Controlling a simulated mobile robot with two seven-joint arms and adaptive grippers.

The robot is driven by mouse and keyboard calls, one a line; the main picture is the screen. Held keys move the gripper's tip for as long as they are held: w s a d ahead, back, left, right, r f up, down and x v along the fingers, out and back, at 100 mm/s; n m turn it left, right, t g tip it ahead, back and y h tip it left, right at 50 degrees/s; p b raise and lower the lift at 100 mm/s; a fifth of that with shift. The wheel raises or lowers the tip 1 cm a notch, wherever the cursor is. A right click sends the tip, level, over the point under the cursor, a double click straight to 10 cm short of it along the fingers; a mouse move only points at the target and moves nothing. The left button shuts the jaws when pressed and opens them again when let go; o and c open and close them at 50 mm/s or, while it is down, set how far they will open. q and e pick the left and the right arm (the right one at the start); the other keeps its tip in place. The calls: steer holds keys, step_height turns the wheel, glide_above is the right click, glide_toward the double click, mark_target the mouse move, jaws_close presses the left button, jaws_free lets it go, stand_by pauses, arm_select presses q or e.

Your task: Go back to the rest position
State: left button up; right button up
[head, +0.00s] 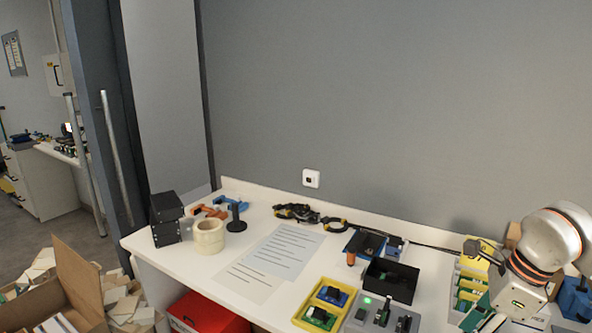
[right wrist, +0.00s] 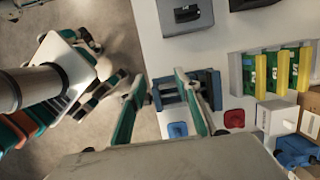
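My right gripper (right wrist: 159,76) shows in the right wrist view with its two teal fingers spread apart and nothing gripped between them. It is above the white table (right wrist: 150,30), over a dark blue slotted item (right wrist: 170,97) that its right finger partly covers. My left gripper cannot be made out in either view.
A yellow tray (head: 303,312), a grey tray (head: 350,325) with a green light, and a black bin (head: 391,280) stand near the right arm. Tape rolls (head: 209,236) and paper sheets (head: 285,251) lie further left. An open carton (head: 80,285) is at the lower left.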

steer(key=s+a+f+m+g+y, duration=0.1)
steer(key=s+a+y, duration=0.3)
steer(key=a, duration=0.7)
steer(key=s+a+f+g+y, duration=0.15)
steer(key=a+y, duration=0.35)
steer(key=a, duration=0.6)
steer(key=w+a+r+m+t+y, duration=0.1)
steer(key=a+r+m+t+y, duration=0.5)
steer(key=m, duration=0.4)
steer(key=w+d+f+m+t+h, duration=0.1)
steer(key=d+f+m+t+h, duration=0.3)
steer(key=m, duration=0.4)
steer(key=w+d+f+m+t+h+p, duration=0.1)
steer(key=d+f+m+t+h, duration=0.15)
steer(key=f+m, duration=0.5)
steer(key=w+d+f+m+t+h, duration=0.1)
steer(key=d+f+m+t+h, duration=0.15)
steer(key=f+m+t, duration=0.4)
steer(key=s+d+f+m+g+h, duration=0.2)
steer(key=s+f+m+g+h, duration=0.1)
steer(key=f, duration=0.5)
steer(key=s+d+f+m+g+h, duration=0.2)
steer(key=s+f+m+g, duration=0.3)
steer(key=s, duration=0.5)
step_height(320, 180, down, 3)
steer(key=shift+d+f+m+h, duration=0.25)
steer(key=shift+m+h, duration=0.25)
steer(key=shift+m, duration=0.7)
steer(key=shift+d, duration=0.1)
steer(key=shift+c, duration=0.8)
